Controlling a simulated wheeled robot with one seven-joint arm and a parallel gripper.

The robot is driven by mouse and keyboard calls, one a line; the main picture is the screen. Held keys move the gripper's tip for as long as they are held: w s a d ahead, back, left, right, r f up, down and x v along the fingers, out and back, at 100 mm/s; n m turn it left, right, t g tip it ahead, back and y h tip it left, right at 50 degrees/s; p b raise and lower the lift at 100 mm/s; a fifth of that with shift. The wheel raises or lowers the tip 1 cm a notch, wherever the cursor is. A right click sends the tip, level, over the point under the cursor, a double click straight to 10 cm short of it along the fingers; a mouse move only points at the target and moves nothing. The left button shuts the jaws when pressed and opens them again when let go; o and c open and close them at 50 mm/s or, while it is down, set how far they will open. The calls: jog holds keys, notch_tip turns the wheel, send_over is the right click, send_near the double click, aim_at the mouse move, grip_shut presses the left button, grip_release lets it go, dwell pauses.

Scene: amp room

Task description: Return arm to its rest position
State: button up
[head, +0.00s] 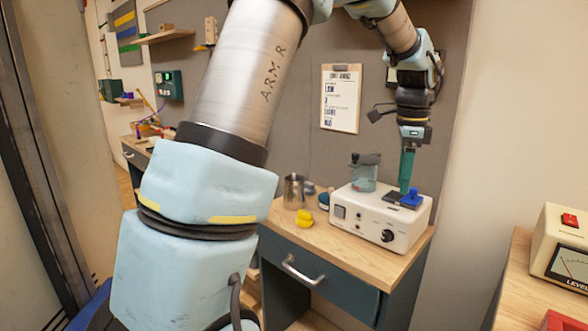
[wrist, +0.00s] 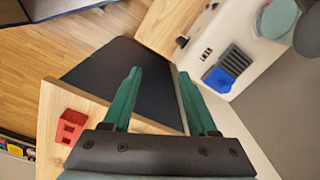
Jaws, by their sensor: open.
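My arm reaches up from the lower left of the head view and bends down at the right. My gripper (head: 407,172) has green fingers and points down above the right part of a white box (head: 362,222) with a knob. In the wrist view the two green fingers (wrist: 160,76) are apart, with nothing between them. A small blue block (head: 411,199) is on top of the box near the fingers; the wrist view shows this blue block (wrist: 218,80) beside a grey slotted patch, outside the fingers. Whether the gripper touches the box is unclear in the head view.
A clipboard (head: 341,98) hangs behind. A meter box (head: 567,248) is at right.

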jog(key=a+f+n, duration=0.2)
jog(key=a+n, duration=0.3)
jog(key=a, duration=0.3)
jog(key=a+f+n, duration=0.3)
jog(key=a+n, duration=0.1)
jog(key=a, duration=0.5)
jog(key=s+a+f+n, duration=0.2)
jog(key=s+a+n, duration=0.3)
jog(key=a, duration=0.2)
jog(key=s+a+f+n+t, duration=0.1)
jog(key=s+a+f+n, duration=0.2)
jog(key=s+a+n, duration=0.2)
jog(key=shift+a+n, duration=0.6)
jog(key=shift+a, duration=0.5)
jog(key=shift+o, duration=0.2)
jog(key=shift+w+f, duration=0.1)
